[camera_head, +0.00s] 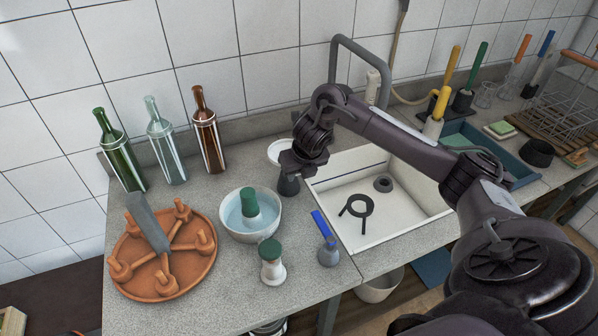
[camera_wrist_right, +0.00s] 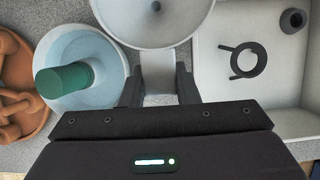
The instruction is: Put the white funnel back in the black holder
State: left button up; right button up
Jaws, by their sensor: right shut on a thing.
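The white funnel (camera_head: 278,150) is up at the back of the counter, left of the sink, partly hidden by my right gripper (camera_head: 290,165). In the right wrist view the funnel's wide bowl (camera_wrist_right: 150,22) opens toward the camera, with a dark hole at its middle. My right gripper (camera_wrist_right: 158,88) is shut on the pale tab at the funnel's near side. A dark cup-like holder (camera_head: 288,186) stands on the counter just below the gripper. The funnel's spout is hidden, so I cannot tell whether it is in the holder. My left gripper is not in view.
A bowl (camera_head: 231,229) with a green-topped piece stands to the left, with a terracotta dish (camera_head: 125,275) beyond it. A blue-handled brush (camera_head: 325,240) is in front. The sink (camera_head: 330,180) to the right holds a black ring (camera_head: 357,212). Bottles (camera_head: 207,135) stand at the wall.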

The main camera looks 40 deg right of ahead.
jog(key=shift+f+b, duration=0.5)
jog(key=shift+f, duration=0.55)
jog(key=shift+f+b, duration=0.4)
jog(key=shift+b, duration=0.15)
jog(key=o, duration=1.1)
jog(key=shift+r, duration=0.1)
jog(key=p+v, duration=0.2)
jog(key=v, duration=0.5)
jog(key=shift+s+r, duration=0.25)
jog(key=shift+r, duration=0.1)
